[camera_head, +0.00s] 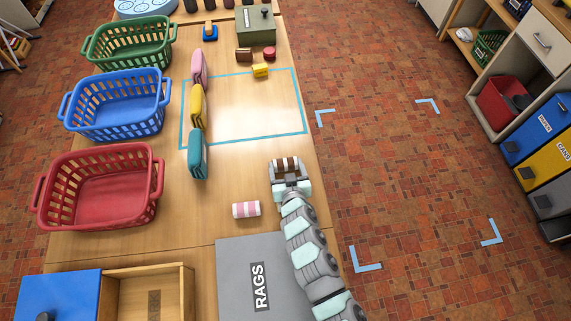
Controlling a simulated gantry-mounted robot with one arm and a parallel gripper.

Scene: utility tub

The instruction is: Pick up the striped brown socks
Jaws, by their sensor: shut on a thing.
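The striped brown socks (286,164) are a small roll with brown and white bands. They sit at the end of my gripper (287,168), which is shut on them. They are near the right edge of the wooden table (235,180), just below the blue taped rectangle. Whether they touch the tabletop or are raised cannot be told from this view. My arm reaches up from the lower right and hides part of the table edge.
A pink and white striped roll (246,209) lies left of my gripper. Red (98,200), blue (116,112) and green (128,48) baskets line the left side. Folded cloths (197,105) stand beside them. A grey RAGS panel (240,285) is at the front. The taped rectangle is mostly clear.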

